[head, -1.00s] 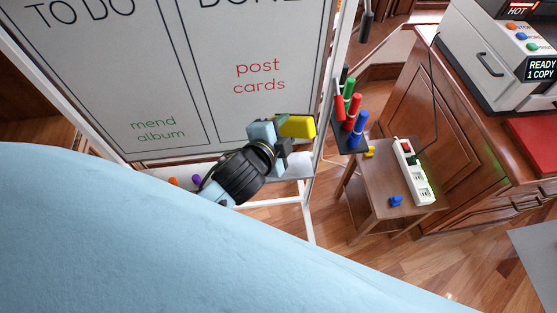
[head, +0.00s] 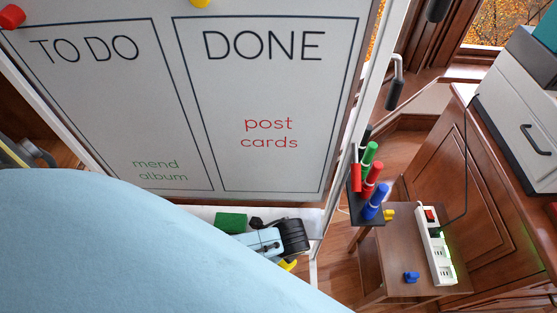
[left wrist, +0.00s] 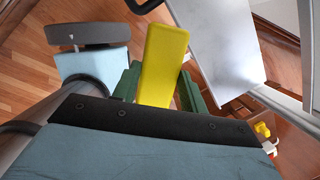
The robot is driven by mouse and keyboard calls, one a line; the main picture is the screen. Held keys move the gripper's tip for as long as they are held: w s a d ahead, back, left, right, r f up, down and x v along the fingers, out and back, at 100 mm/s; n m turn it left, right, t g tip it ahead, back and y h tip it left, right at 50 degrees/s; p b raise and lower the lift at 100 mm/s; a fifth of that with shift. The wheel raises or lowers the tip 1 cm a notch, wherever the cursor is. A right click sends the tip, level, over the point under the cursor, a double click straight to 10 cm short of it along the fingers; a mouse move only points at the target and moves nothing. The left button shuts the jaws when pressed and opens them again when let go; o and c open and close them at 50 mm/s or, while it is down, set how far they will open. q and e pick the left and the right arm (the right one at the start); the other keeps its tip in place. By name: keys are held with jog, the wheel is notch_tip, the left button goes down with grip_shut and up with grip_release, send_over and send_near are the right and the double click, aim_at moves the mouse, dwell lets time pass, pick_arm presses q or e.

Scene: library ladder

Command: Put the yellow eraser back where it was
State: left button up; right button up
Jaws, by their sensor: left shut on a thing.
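The yellow eraser (head: 288,265) is mostly hidden below my left gripper (head: 284,254) in the head view. In the left wrist view the eraser (left wrist: 164,62) stands out lengthwise between the dark green fingers of my left gripper (left wrist: 158,92), which is shut on it. The whiteboard's pale ledge (head: 305,216) runs under the board, and my left wrist is in front of its right end. In the left wrist view the ledge (left wrist: 222,45) is right of the eraser, with a visible gap. My right gripper is not in view.
A marker holder (head: 364,212) with several markers is right of the board. Beyond it, a small table (head: 385,250) bears a white power strip (head: 437,258). A wooden cabinet (head: 460,170) stands at right.

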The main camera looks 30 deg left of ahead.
pick_arm(q)
jog(key=w+a, duration=0.1)
jog(key=w, duration=0.1)
jog(key=w+a+b, duration=0.1)
jog(key=w+a, duration=0.1)
jog(key=w, duration=0.1)
jog(key=w+a, duration=0.2)
jog(key=w, duration=0.1)
jog(key=shift+w+a+f+b, duration=0.1)
jog(key=shift+w+f+b, duration=0.15)
jog(key=shift+f+b, duration=0.15)
jog(key=shift+f, duration=0.35)
jog(key=o, duration=0.9)
jog(key=shift+r, duration=0.3)
jog(key=p+v, duration=0.3)
jog(key=v, duration=0.8)
jog(key=shift+r+p, duration=0.25)
jog(key=shift+p, duration=0.15)
